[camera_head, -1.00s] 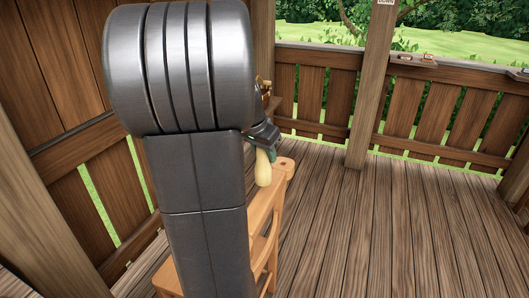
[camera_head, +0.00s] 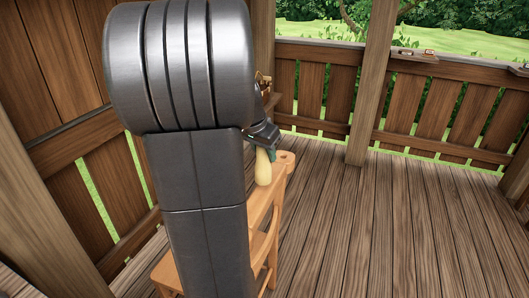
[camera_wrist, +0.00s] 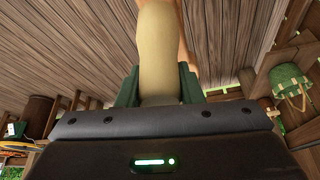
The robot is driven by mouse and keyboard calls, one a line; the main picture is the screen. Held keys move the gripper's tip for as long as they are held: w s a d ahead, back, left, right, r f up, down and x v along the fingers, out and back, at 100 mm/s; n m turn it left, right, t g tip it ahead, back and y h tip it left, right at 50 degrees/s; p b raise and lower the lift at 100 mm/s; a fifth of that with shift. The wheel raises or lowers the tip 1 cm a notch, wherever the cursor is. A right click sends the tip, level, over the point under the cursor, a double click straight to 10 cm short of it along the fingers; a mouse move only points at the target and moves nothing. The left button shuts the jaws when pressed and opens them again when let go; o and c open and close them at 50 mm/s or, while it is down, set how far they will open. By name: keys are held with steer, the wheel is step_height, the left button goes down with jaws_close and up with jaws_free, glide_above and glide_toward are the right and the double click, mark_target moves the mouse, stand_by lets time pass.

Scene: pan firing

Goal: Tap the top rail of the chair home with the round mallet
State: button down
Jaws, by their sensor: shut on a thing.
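The round mallet, a pale cream rounded piece (camera_head: 263,170), hangs below my gripper (camera_head: 264,148) in the head view. My gripper's green fingers are shut on it; in the wrist view the mallet (camera_wrist: 159,45) stands out between the fingers (camera_wrist: 159,84). The light wooden chair (camera_head: 270,212) is behind and right of my arm in the head view, with much of it hidden. The mallet overlaps the chair's upper rail (camera_head: 284,168) in the picture; I cannot tell whether they touch. Part of the chair (camera_wrist: 184,40) shows beside the mallet in the wrist view.
A wooden post (camera_head: 367,95) and plank fence (camera_head: 430,115) bound the porch. The plank floor (camera_head: 380,230) right of the chair is clear. A green basket (camera_wrist: 290,84) is at the right of the wrist view, and a brown bucket (camera_wrist: 37,112) is at the left.

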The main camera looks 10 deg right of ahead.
steer(key=shift+r, duration=0.1)
steer(key=shift+r+p, duration=1.9)
steer(key=shift+r, duration=0.55)
